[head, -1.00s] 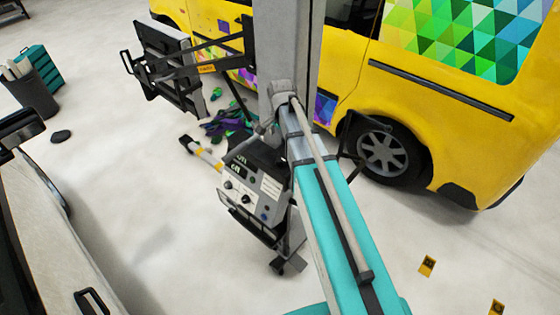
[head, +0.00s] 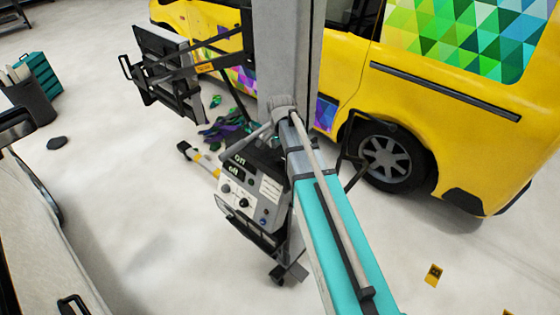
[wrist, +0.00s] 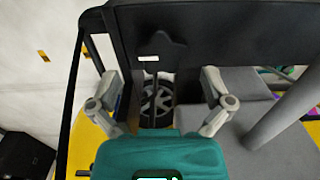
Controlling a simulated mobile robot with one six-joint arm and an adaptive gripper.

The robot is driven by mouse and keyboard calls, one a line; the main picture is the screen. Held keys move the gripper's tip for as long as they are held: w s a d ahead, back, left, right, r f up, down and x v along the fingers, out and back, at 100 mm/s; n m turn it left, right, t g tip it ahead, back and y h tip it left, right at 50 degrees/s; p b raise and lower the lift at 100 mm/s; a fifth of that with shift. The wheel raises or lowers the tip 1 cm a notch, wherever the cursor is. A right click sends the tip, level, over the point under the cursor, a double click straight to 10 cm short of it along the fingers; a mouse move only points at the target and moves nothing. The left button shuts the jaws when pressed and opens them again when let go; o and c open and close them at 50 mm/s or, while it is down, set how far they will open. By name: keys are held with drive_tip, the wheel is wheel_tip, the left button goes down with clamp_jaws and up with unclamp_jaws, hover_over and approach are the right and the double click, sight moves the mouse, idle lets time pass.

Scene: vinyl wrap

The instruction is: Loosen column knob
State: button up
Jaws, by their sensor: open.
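A dark star-shaped knob (wrist: 162,46) sits on a dark panel (wrist: 250,35) in the wrist view, just ahead of and between my fingers. My gripper (wrist: 160,80) is open, one grey finger on each side, with nothing held between them. The fingertips appear apart from the knob. In the head view, a tall grey column (head: 287,60) stands at the centre, in front of the yellow van. My teal arm reaches up toward it. My gripper and the knob cannot be made out there.
A black bracket frame (head: 165,75) juts out left. The yellow van (head: 460,130) stands behind, with a wheel (head: 388,160) close to the column.

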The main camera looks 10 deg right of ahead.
sight(281, 160)
drive_tip(key=shift+f+b, duration=1.1)
drive_tip(key=shift+f, duration=0.3)
drive_tip(key=c, duration=1)
